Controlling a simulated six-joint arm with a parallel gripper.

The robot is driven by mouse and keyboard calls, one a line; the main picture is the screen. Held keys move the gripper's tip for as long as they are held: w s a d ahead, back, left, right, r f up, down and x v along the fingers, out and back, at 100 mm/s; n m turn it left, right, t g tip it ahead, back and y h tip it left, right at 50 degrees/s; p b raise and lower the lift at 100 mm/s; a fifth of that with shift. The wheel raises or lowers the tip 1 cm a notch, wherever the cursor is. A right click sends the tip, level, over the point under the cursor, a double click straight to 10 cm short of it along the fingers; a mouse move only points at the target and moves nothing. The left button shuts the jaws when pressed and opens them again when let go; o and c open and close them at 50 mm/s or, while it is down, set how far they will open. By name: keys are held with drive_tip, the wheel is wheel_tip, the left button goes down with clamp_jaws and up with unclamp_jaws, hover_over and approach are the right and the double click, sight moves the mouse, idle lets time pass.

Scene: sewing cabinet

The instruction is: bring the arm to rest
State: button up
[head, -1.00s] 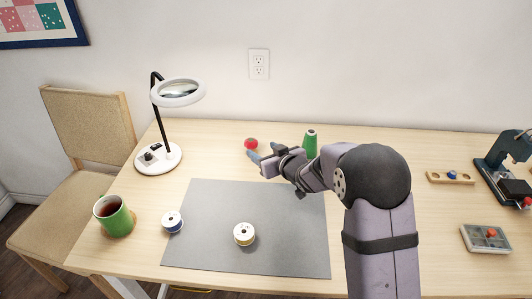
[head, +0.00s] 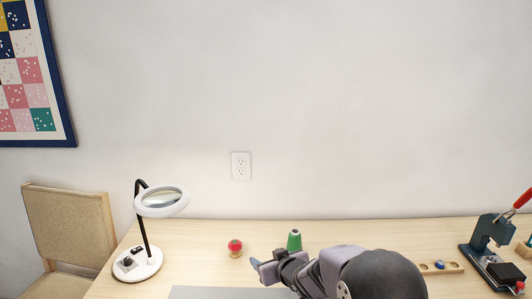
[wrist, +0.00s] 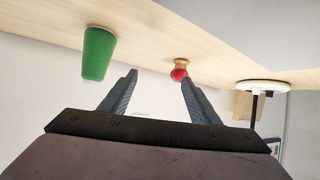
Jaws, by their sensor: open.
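My gripper (head: 261,269) is at the lower middle of the head view, above the back part of the table. Its two fingers stand apart in the wrist view (wrist: 160,85), with nothing between them. A red pincushion-like thing (head: 235,246) on a wooden base stands on the table just beyond the gripper; it also shows near the right fingertip in the wrist view (wrist: 179,74). A green cone of thread (head: 294,240) stands behind my arm, and it appears at the upper left of the wrist view (wrist: 97,54).
A magnifier lamp (head: 139,262) stands at the table's left, beside a chair (head: 70,225). A grey mat (head: 215,292) is cut off at the bottom. A wooden holder (head: 440,268) and a dark press (head: 487,245) stand at the right. The wall carries an outlet (head: 241,166).

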drive_tip(key=s+d+r+m+g+h+p, duration=0.2)
drive_tip(key=s+d+r+g+p, duration=0.15)
drive_tip(key=s+d, duration=0.4)
drive_tip(key=s+d+r+m+g+h+p, duration=0.1)
drive_tip(key=s+d+r+g+h+p, duration=0.2)
drive_tip(key=s+d, duration=0.45)
drive_tip(key=s+r+m+g+p, duration=0.1)
drive_tip(key=s+g+p, duration=0.3)
drive_tip(key=s, duration=1.6)
drive_tip(key=shift+s+r+m+p, duration=0.3)
drive_tip(key=shift+m+p, duration=0.2)
drive_tip(key=shift+p, duration=0.25)
